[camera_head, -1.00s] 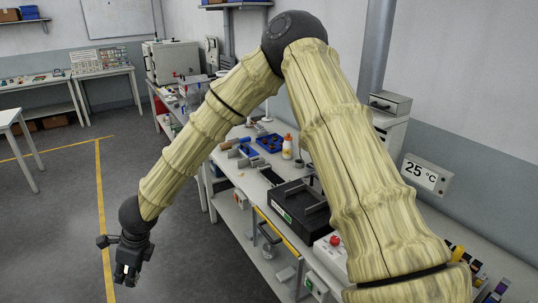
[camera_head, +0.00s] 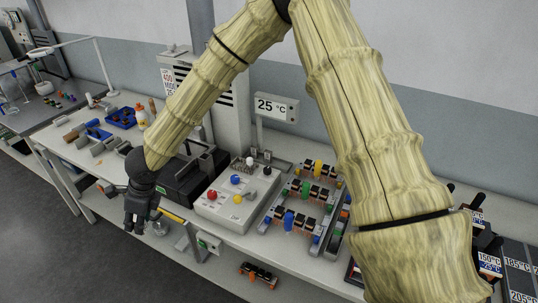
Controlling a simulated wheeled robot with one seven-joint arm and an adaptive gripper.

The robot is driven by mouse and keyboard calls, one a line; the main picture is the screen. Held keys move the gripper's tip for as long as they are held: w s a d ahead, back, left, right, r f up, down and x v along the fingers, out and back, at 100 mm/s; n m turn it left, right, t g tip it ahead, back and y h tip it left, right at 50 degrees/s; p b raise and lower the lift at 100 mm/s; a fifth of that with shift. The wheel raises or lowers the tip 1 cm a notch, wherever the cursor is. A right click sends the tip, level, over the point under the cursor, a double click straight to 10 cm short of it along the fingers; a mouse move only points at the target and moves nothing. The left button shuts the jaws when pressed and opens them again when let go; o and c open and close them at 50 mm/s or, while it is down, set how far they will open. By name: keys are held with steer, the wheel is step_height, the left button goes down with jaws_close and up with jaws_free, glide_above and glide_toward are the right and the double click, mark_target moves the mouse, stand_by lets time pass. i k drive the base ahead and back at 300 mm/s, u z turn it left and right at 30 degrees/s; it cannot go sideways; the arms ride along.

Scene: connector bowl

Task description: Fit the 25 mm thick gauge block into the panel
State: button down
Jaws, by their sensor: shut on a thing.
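My gripper (camera_head: 136,226) hangs off the front edge of the bench at lower left, pointing down. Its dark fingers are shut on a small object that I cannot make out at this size. Several grey blocks (camera_head: 101,146) stand on the bench at left, beside blue trays; I cannot read their thickness. I cannot tell for sure which thing is the panel. A pale grey box (camera_head: 218,212) with coloured knobs stands on the bench, right of my gripper and apart from it.
A black case (camera_head: 184,176) stands behind my gripper. Right of the grey box are racks of coloured connectors (camera_head: 290,220). A 25 °C sign (camera_head: 276,107) stands at the back. A lower shelf (camera_head: 238,275) runs under the bench. The floor (camera_head: 60,225) at left is clear.

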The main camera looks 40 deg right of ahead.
mark_target(251, 204)
steer(key=z, duration=0.85)
steer(key=i, duration=1)
